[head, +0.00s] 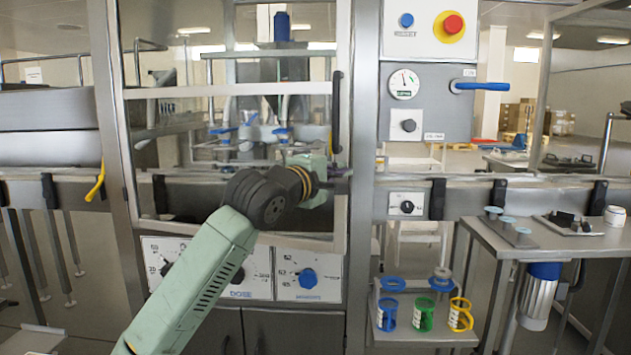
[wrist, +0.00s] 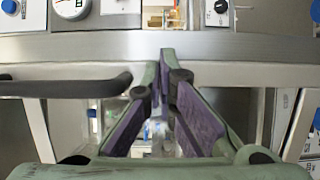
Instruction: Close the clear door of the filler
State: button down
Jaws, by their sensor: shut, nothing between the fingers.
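The clear door (head: 228,91) of the filler has a pale metal frame and spans the middle of the head view. Its black bar handle (head: 337,110) is upright on the right side; it also shows at the left of the wrist view (wrist: 65,86). I cannot tell how far the door stands from the filler's steel post (head: 361,150). My gripper (head: 343,172) is just below the handle, pointing right across the door's right edge. In the wrist view its purple-padded fingers (wrist: 166,62) meet at the tips with nothing between them. My arm hides the door's lower middle.
A control panel with a gauge (head: 404,84) and blue lever (head: 482,86) is right of the door. Below are a dial panel (head: 308,275) and a small shelf with coloured rings and holders (head: 424,312). A steel side table (head: 545,240) stands at right.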

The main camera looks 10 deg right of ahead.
jog(key=shift+n+t+y, duration=0.5)
jog(key=shift+y, duration=0.2)
jog(key=x, duration=0.3)
jog(key=a+x, duration=0.1)
jog(key=x, duration=0.1)
jog(key=shift+w+d, duration=0.2)
jog(key=shift+w, duration=0.35)
jog(key=shift+s+a, duration=0.1)
